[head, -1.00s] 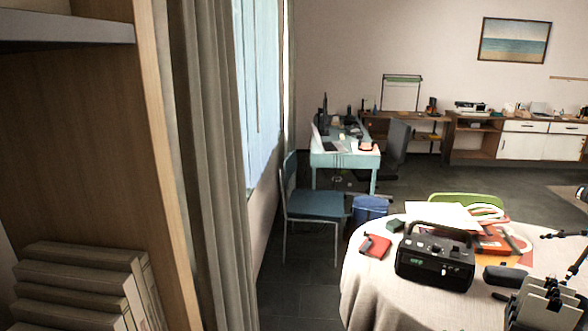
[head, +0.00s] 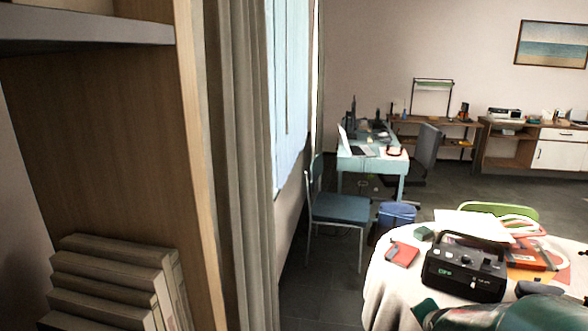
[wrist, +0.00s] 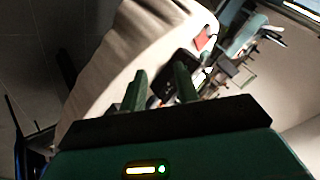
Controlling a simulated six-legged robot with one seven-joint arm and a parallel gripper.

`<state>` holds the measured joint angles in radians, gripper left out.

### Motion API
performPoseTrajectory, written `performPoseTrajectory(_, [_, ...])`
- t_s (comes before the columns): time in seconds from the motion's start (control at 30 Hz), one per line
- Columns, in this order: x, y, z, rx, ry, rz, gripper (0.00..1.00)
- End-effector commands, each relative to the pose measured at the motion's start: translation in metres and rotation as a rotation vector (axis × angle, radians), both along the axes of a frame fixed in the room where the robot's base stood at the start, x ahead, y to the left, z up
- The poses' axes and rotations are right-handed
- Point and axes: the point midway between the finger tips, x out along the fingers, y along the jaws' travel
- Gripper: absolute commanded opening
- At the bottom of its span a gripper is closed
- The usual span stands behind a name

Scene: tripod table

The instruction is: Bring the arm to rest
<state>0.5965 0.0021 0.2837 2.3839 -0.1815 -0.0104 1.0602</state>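My gripper (wrist: 161,74) shows in the wrist view as two green fingers standing apart with nothing between them. It is open and empty. Beyond the fingers lie the round table's pale cloth (wrist: 125,60) and a black radio (wrist: 178,66), blurred and tilted in the picture. In the head view, a dark green part of my arm (head: 490,316) reaches in at the lower right, in front of the table. The fingertips cannot be made out there. I cannot tell the exact gap between my gripper and the table.
The clothed table (head: 385,292) carries the black radio (head: 464,268), a red item (head: 401,254) and papers. A shelf unit (head: 105,130) with stacked books (head: 105,285) stands close on the left. A blue chair (head: 340,208) and desk (head: 370,165) are behind. Dark floor shows between shelf and table.

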Motion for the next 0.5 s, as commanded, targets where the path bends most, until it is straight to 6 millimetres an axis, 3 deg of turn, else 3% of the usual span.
performPoseTrajectory(0.03, [-0.007,0.014,0.017,-0.057,0.027,0.061,0.31])
performPoseTrajectory(0.2, [-0.043,0.052,0.055,-0.217,0.144,0.267,0.31])
performPoseTrajectory(0.5, [-0.129,0.116,0.107,-0.408,0.29,0.687,0.31])
